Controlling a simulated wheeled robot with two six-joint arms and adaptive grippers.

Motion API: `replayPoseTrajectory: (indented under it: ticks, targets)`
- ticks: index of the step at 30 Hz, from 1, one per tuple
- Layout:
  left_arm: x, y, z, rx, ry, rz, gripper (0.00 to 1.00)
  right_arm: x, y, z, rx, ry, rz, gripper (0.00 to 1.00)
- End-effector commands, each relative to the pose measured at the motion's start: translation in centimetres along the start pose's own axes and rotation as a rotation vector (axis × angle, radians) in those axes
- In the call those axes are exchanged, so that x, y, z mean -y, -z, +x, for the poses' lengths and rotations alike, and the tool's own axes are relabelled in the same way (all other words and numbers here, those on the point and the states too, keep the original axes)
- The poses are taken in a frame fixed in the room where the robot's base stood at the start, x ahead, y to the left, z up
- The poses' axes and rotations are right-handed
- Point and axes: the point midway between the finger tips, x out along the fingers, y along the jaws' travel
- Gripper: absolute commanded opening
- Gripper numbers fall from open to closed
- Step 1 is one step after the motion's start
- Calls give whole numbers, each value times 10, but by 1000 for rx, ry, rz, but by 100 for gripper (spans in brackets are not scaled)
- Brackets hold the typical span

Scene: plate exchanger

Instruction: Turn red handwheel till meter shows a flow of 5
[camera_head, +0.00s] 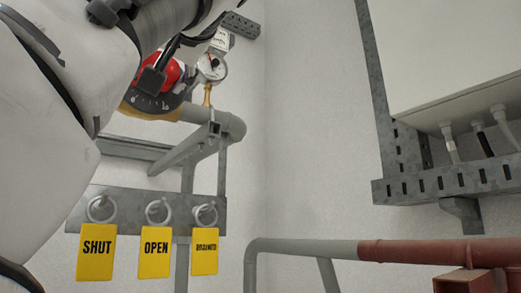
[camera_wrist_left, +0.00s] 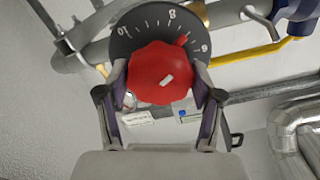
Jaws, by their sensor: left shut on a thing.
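The red handwheel (camera_head: 174,73) is at the upper left in the head view, partly hidden by my left arm and gripper (camera_head: 158,72). In the left wrist view the handwheel (camera_wrist_left: 160,68) is a lobed red knob with a white mark. My left gripper (camera_wrist_left: 160,80) is shut on it, with one finger on each side. Behind the handwheel is a dark round scale (camera_wrist_left: 138,30), where 10, 8 and what looks like 6 show. A red pointer (camera_wrist_left: 182,40) stands between 8 and that 6. A small round gauge (camera_head: 212,67) sits beside the handwheel; its reading is too small to tell.
A rail (camera_head: 75,213) below carries yellow tags: SHUT (camera_head: 96,258), OPEN (camera_head: 156,254) and a third (camera_head: 204,252). A grey pipe (camera_head: 236,125) runs near the handwheel. A light box with cables (camera_head: 450,60) hangs at right. The wall between is clear.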

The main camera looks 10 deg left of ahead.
Motion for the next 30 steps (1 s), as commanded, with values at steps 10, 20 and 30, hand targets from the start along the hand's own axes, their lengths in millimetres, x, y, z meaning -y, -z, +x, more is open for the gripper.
replayPoseTrajectory:
  ticks: [10, 20, 30]
  targets:
    - [1, 1, 0, -3, 0, -327, 31, 0, 0, 0, 0, 0, 0, 0]
    - [1, 1, 0, -3, -1, -619, 31, 0, 0, 0, 0, 0, 0, 0]
    - [1, 1, 0, -3, -1, -807, 31, 0, 0, 0, 0, 0, 0, 0]
